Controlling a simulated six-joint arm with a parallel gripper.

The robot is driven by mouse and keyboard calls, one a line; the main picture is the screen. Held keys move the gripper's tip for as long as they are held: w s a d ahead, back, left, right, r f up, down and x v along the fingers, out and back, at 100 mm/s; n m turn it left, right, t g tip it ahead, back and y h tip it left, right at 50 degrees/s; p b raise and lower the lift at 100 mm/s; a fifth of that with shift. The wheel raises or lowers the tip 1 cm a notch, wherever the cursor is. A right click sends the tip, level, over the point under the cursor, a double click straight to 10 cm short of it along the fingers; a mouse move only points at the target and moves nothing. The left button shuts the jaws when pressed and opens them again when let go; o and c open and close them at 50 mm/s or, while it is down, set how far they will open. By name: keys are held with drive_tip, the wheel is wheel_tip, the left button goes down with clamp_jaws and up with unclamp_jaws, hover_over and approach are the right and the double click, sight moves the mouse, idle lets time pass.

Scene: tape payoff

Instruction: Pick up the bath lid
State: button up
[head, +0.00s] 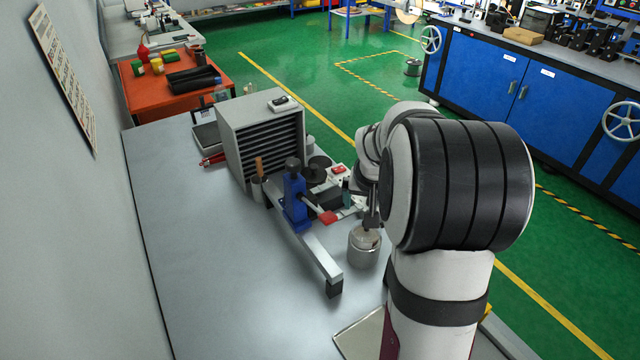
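A small silver metal pot (363,252), which looks like the bath, stands on the grey bench just left of my arm. A pale round top that looks like its lid (358,237) sits on it. My gripper (371,224) points down right over this top, at or very near its middle. The fingertips are small and dark here, and part of the gripper and wrist is hidden behind my arm. I cannot tell whether the fingers touch or hold the lid.
A blue clamp stand (295,200) on a long metal rail (318,256) stands left of the pot. A grey drawer cabinet (262,125) is behind it. Small items crowd the bench behind the pot. The bench's left front (220,290) is clear. A pale flat plate (362,335) lies in front.

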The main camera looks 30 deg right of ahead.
drive_tip(key=x, duration=0.8)
drive_tip(key=shift+s+a+f, duration=0.1)
drive_tip(key=shift+s+f, duration=0.1)
drive_tip(key=shift+f, duration=0.3)
drive_tip(key=c, duration=1.1)
